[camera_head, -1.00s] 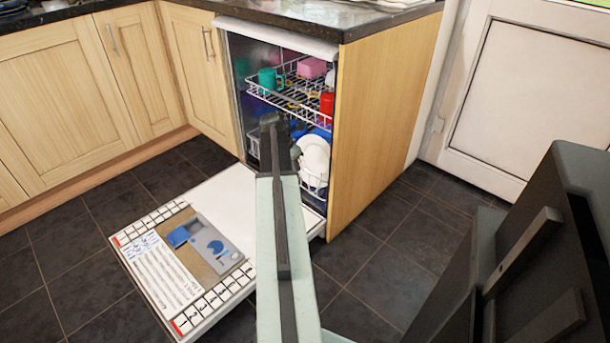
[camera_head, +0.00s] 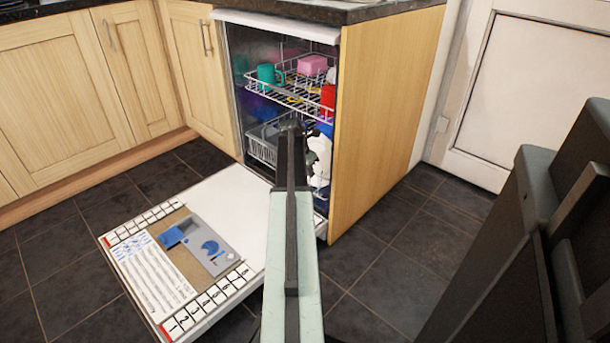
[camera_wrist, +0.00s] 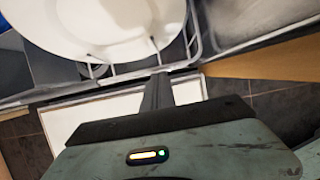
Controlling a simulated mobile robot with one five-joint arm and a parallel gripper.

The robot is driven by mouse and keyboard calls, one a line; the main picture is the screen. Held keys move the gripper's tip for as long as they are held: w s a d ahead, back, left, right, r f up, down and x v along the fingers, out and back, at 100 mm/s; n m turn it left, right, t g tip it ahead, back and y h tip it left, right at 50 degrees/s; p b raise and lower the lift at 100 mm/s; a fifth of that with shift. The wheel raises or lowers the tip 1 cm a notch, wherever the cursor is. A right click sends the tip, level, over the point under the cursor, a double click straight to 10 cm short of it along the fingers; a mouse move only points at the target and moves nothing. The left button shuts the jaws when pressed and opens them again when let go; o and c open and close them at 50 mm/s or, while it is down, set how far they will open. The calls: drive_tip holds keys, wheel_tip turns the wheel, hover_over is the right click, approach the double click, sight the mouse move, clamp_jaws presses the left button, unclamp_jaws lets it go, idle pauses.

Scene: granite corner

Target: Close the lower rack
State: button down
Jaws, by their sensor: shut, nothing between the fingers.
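The lower rack (camera_head: 262,150) is in the open dishwasher, beneath the upper rack. My arm hides much of it in the head view. In the wrist view its white wire rim (camera_wrist: 196,30) runs around a white plate (camera_wrist: 110,25). My gripper (camera_head: 290,124) is in front of the lower rack in the head view. In the wrist view my gripper (camera_wrist: 157,92) is shut and empty, with its tips at the rack's front edge; I cannot tell whether they touch it.
The dishwasher door (camera_head: 225,190) lies folded down above the dark tiled floor (camera_head: 385,240). The upper rack (camera_head: 290,92) holds a green cup (camera_head: 268,76), a pink block (camera_head: 312,65) and a red item (camera_head: 327,98). A wooden side panel (camera_head: 385,110) bounds the opening on the right.

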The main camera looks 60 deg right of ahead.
drive_tip(key=d, duration=0.2)
drive_tip(key=shift+s+d, duration=0.35)
drive_tip(key=shift+d, duration=0.05)
drive_tip(key=shift+s+d+r, duration=0.1)
drive_tip(key=shift+s+d, duration=0.15)
drive_tip(key=shift+d, duration=0.1)
drive_tip(key=w+a+r+p, duration=0.2)
drive_tip(key=a+r+p, duration=0.6)
drive_tip(key=r+p, duration=0.1)
drive_tip(key=shift+w, duration=0.4)
drive_tip(key=shift+a, duration=0.1)
